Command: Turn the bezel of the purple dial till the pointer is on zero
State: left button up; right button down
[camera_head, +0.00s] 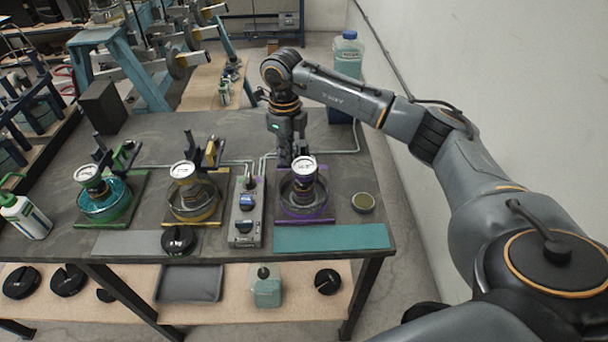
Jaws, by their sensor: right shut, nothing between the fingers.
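The purple dial (304,166) has a white round face and stands in a glass bowl (303,206) on a purple-edged base at the right part of the bench. The face is too small to read where its pointer stands. My right gripper (286,162) points down just behind and left of the dial, shut and empty. I cannot tell whether it touches the dial or bezel. My left gripper is not in view.
A yellow-based dial (183,172) and a green-based dial (88,174) stand to the left. A grey switch box (246,215) is close beside the purple base. A small round dish (363,203) stands to its right. A teal mat (331,237) lies in front.

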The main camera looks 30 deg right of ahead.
jog(key=shift+s+d, duration=0.15)
jog(key=shift+s, duration=0.05)
dwell(0.6)
jog(key=shift+f, duration=0.1)
dwell(0.3)
jog(key=shift+d+b, duration=0.25)
jog(key=shift+b, duration=0.3)
jog(key=shift+w, duration=0.2)
dwell(0.4)
notch_tip(320, 180, up, 6)
jog(key=p, duration=0.3)
jog(key=shift+w+a, duration=0.15)
jog(key=shift+a, duration=0.05)
